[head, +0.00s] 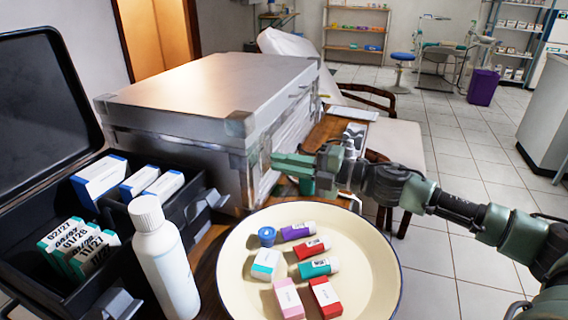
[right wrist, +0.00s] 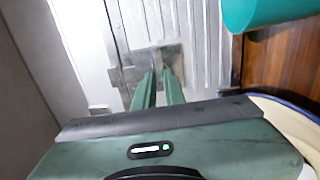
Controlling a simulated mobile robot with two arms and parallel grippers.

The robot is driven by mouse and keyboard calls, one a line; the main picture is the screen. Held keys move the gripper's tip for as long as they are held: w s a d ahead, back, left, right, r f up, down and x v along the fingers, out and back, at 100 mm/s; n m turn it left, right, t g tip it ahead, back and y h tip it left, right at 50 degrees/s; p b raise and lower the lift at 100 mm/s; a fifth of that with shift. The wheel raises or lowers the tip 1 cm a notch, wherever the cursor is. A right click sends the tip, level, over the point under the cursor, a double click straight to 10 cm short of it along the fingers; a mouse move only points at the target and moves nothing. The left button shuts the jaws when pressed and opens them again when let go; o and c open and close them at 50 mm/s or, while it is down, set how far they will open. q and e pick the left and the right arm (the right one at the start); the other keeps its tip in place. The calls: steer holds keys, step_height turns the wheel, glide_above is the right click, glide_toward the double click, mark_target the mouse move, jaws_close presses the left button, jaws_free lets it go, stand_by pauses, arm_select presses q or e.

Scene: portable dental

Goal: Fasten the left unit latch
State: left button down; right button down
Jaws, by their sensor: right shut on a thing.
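The unit is a closed silver metal case (head: 215,85) with reinforced corners, standing on the wooden table. A small metal latch plate (head: 265,156) shows on its ribbed side; it also shows in the right wrist view (right wrist: 140,70). My right gripper (head: 276,161) reaches in from the right at that side of the case. In the right wrist view its two green fingers (right wrist: 159,88) are close together at the latch, shut on it. The fingers partly hide the latch, so I cannot tell its exact position. My left gripper is not in view.
A cream round tray (head: 235,290) with several small boxes and tubes is in front. A white bottle (head: 163,255) and an open black case (head: 35,280) with boxes are at left. A teal cylinder (right wrist: 265,12) stands close beside my right gripper.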

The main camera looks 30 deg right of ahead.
steer(key=c, duration=1.5)
jaws_free()
